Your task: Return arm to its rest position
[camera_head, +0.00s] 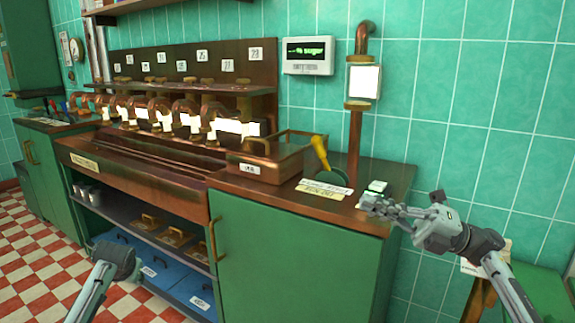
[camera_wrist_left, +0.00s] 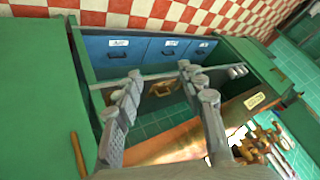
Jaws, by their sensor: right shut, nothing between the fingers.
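My right arm comes in from the right in the head view. Its gripper (camera_head: 372,205) is shut and empty at the right end of the wooden counter (camera_head: 262,188), close to small pale blocks (camera_head: 377,186). Whether it touches the counter is hard to tell. My left arm (camera_head: 115,262) comes in at the lower left, in front of the open shelf. Its fingers do not show clearly there. In the left wrist view my left gripper (camera_wrist_left: 160,74) is open, with its two fingers apart and nothing between them.
A copper pipe (camera_head: 356,140) rises behind. Blue drawers (camera_wrist_left: 120,48) fill the lower shelf. The checkered floor (camera_head: 40,250) at left is clear.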

